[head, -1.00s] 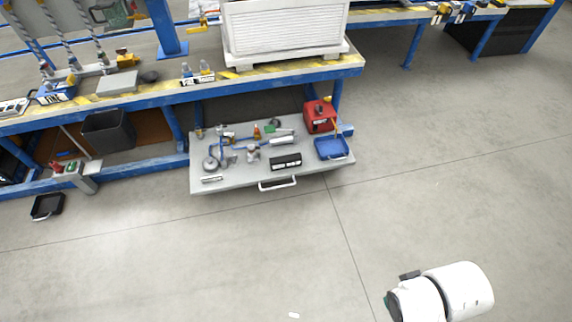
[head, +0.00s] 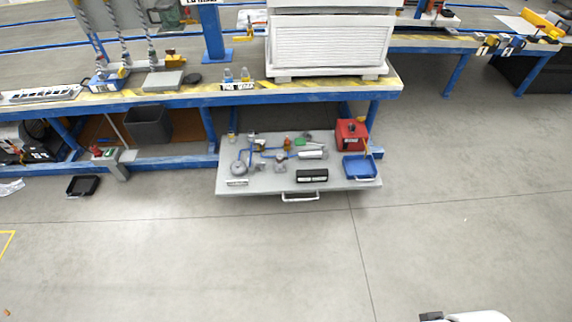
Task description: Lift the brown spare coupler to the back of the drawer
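The open drawer (head: 300,188) is pulled out below the workbench and holds several small parts. A small orange-brown piece (head: 287,141) stands near its back middle, and a small yellowish-brown piece (head: 232,137) is at its back left corner. Both are too small for me to tell which, if either, is the brown spare coupler. My gripper is not in view; only a white part of my arm shows at the bottom right edge, well in front of the drawer and apart from it.
A red box (head: 352,134) and a blue tray (head: 360,167) occupy the drawer's right side. A black block (head: 312,176) lies near its front handle (head: 300,197). The workbench (head: 180,98) overhangs the drawer's back. The floor (head: 250,260) in front is clear.

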